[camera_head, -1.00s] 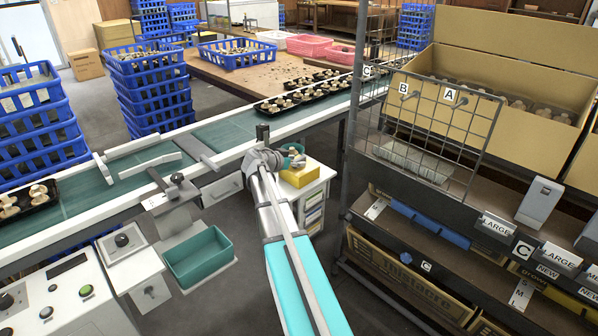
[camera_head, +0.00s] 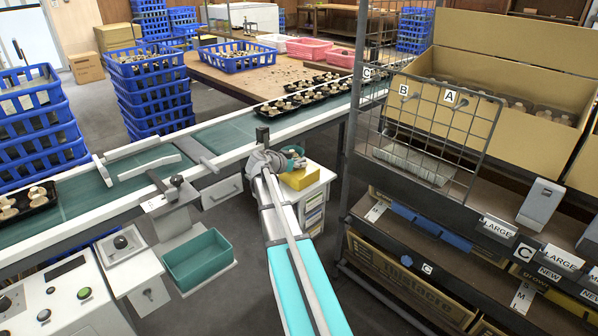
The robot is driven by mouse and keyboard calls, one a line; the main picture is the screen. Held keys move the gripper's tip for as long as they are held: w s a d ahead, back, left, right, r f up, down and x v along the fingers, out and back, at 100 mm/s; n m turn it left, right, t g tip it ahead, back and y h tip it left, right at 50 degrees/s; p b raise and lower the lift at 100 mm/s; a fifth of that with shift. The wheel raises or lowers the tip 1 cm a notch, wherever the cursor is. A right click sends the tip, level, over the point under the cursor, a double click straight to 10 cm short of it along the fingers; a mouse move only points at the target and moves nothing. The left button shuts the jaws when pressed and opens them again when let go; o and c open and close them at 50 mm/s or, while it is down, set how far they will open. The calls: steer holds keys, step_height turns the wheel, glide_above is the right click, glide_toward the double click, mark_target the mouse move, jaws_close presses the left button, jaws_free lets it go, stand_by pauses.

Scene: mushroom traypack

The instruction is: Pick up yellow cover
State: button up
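A yellow block-like item (camera_head: 302,178), which may be the yellow cover, sits on top of a small white drawer cabinet (camera_head: 320,183) beside the conveyor. My arm reaches forward over the floor to this cabinet. My gripper (camera_head: 280,160) is at the far end of the arm, just left of and above the yellow item and partly in front of it. A round teal item (camera_head: 295,151) shows right behind the gripper. The fingertips are too small and blocked to make out, so I cannot tell whether they touch anything.
A conveyor (camera_head: 225,135) with dark trays of mushrooms runs behind the gripper. A metal rack (camera_head: 345,215) with boxes and a wire basket stands close on the right. An empty green bin (camera_head: 198,260) is at lower left. Blue crates (camera_head: 155,95) are stacked behind.

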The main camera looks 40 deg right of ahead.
jaws_close()
steer(key=shift+r+p, duration=1.3)
steer(key=s+a+r+p, duration=0.7)
steer(key=s+r+p, duration=0.3)
steer(key=s, duration=0.2)
steer(key=shift+a+r, duration=0.2)
